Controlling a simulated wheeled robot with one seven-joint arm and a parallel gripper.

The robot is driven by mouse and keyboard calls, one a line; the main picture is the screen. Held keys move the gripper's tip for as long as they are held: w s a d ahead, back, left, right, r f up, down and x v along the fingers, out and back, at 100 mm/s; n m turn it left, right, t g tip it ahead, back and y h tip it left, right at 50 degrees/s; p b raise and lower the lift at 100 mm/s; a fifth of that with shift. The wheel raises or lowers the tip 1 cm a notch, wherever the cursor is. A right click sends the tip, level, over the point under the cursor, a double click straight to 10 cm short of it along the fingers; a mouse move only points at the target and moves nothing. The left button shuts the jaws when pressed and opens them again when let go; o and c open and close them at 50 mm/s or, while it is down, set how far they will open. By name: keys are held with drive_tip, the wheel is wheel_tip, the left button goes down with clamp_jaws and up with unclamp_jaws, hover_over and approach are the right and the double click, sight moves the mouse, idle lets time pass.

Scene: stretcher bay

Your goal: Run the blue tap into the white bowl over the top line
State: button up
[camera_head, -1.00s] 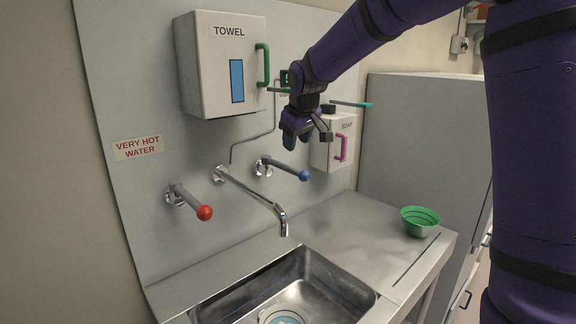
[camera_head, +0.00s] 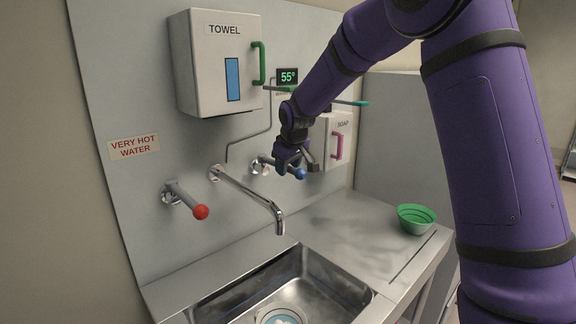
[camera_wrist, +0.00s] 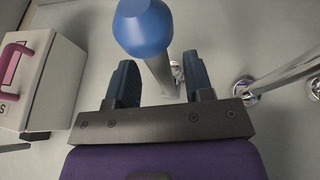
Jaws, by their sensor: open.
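The blue tap's lever ends in a blue knob (camera_head: 299,174) on the back panel, right of the spout (camera_head: 252,194). My gripper (camera_head: 291,160) is open at this lever. In the wrist view my fingers (camera_wrist: 160,82) stand either side of the grey stem, below the blue knob (camera_wrist: 143,27); I cannot tell if they touch it. A round thing with a blue ring and pale middle (camera_head: 283,317) lies in the sink, cut off by the frame's edge; I cannot tell if it is the white bowl. No line on it is readable.
A red-knobbed tap (camera_head: 201,212) is left of the spout, under a "very hot water" sign (camera_head: 134,146). A towel box (camera_head: 215,65), soap box (camera_head: 337,140) and 55° display (camera_head: 287,77) surround my arm. A green ringed bowl (camera_head: 416,219) stands on the right counter.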

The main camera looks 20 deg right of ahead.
drive_tip(key=shift+c, duration=0.4)
clamp_jaws()
drive_tip(key=shift+d, duration=0.1)
drive_tip(key=shift+w+d+n+y, duration=0.3)
drive_tip(key=shift+w+d+n, duration=0.05)
drive_tip(key=shift+d+n, duration=0.35)
drive_tip(key=shift+o, duration=0.4)
unclamp_jaws()
